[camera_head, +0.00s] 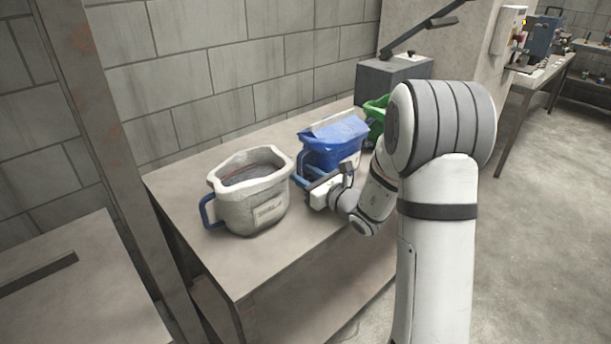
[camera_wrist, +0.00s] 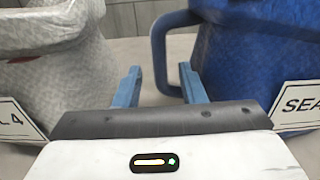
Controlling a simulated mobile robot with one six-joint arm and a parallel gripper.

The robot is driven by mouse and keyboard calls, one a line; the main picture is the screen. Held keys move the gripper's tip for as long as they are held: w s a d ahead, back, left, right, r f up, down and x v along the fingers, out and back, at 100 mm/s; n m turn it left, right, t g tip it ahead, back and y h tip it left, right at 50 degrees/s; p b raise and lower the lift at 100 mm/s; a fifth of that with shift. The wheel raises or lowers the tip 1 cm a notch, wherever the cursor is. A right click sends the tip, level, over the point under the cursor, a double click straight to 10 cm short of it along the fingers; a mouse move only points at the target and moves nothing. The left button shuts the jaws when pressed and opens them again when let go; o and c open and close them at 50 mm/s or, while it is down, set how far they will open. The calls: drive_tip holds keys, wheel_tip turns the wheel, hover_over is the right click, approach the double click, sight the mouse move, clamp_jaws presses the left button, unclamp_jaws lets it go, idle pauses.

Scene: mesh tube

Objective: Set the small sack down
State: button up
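A blue sack (camera_head: 332,140) with a side handle stands upright on the table. Its handle (camera_wrist: 157,50) and a label reading "SEA" show in the wrist view. A white-grey sack (camera_head: 262,205) with a blue handle stands to its left, open at the top. A green sack (camera_head: 376,108) is behind the blue one, partly hidden by my arm. Which of them the task calls small is unclear. My gripper (camera_head: 308,178) is open and empty, low between the white and blue sacks. In the wrist view, its fingers (camera_wrist: 160,84) are apart, the right one overlapping the blue handle's lower end.
The table (camera_head: 290,245) is bare in front of the sacks. A grey box with a dark lever (camera_head: 385,75) stands at its far end. A block wall (camera_head: 220,70) runs behind, and a metal post (camera_head: 105,140) rises at the left. A workbench stands at far right.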

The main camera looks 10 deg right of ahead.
drive_tip(key=shift+r, duration=0.1)
drive_tip(key=v, duration=1.1)
drive_tip(key=shift+s+d, duration=0.1)
drive_tip(key=shift+s, duration=0.25)
drive_tip(key=s+a+n+g+y, duration=0.1)
drive_tip(key=s+a+n+g, duration=0.1)
drive_tip(key=a+n, duration=0.1)
drive_tip(key=s+a+n+g+y, duration=0.1)
drive_tip(key=s+a+n+g, duration=0.2)
drive_tip(key=s+a+r+n+g+y, duration=0.1)
drive_tip(key=s+a+n+g, duration=0.1)
drive_tip(key=s+a+n, duration=0.1)
drive_tip(key=shift+s+r+g, duration=0.1)
drive_tip(key=shift+s+g, duration=0.05)
drive_tip(key=shift+g, duration=0.15)
drive_tip(key=s+d+f+n+g+h, duration=0.1)
drive_tip(key=s+f+n+g+h, duration=0.2)
drive_tip(key=s+n+g+h, duration=0.75)
drive_tip(key=s+d+r+n+t+h, duration=0.2)
drive_tip(key=s+d+n+t, duration=0.3)
drive_tip(key=d+n, duration=0.3)
drive_tip(key=shift+d+n+h, duration=0.2)
drive_tip(key=shift+n+h, duration=0.35)
drive_tip(key=shift+r, duration=0.1)
